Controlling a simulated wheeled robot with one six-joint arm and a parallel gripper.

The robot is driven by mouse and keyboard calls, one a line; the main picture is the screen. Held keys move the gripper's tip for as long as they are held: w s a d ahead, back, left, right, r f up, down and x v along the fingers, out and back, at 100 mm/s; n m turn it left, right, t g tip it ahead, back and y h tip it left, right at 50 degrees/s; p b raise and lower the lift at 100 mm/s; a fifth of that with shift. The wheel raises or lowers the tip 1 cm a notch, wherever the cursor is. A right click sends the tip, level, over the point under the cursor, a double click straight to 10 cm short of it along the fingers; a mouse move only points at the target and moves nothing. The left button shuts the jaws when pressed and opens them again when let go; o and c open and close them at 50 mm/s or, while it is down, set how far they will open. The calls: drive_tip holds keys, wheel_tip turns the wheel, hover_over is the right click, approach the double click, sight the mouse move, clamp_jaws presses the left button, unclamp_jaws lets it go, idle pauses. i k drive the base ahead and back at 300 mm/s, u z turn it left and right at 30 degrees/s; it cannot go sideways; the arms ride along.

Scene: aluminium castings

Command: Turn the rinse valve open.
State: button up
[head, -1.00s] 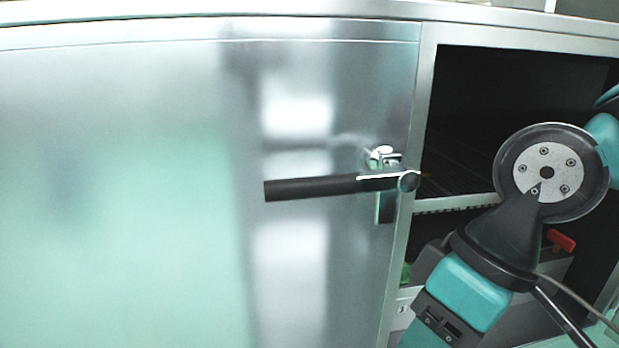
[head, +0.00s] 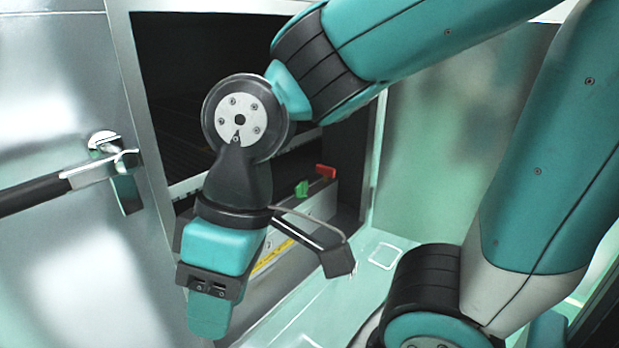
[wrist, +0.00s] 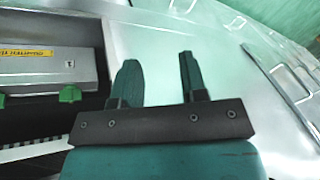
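In the head view, a grey valve box stands low in the open cabinet, with a red handle (head: 326,172) and a green handle (head: 302,188) on top. I cannot tell which handle is the rinse valve. In the wrist view, a green handle (wrist: 70,94) shows at the box's edge, with part of another green one (wrist: 2,101) at the left border. My gripper (wrist: 157,75) is open and empty, its two fingers apart, to the right of the green handles in that view. In the head view my gripper (head: 208,318) hangs in front of the box and hides part of it.
A steel door (head: 60,240) with a black lever (head: 35,192) stands at the left of the opening. A yellow label (head: 272,255) is on the box front. A pale floor (head: 330,285) lies to the right of the box. A frame post (head: 150,130) borders the opening.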

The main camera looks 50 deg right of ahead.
sight(326, 172)
drive_tip(key=k, duration=1)
drive_tip(key=z, duration=1.35)
drive_tip(key=i, duration=1)
drive_tip(key=u, duration=1.35)
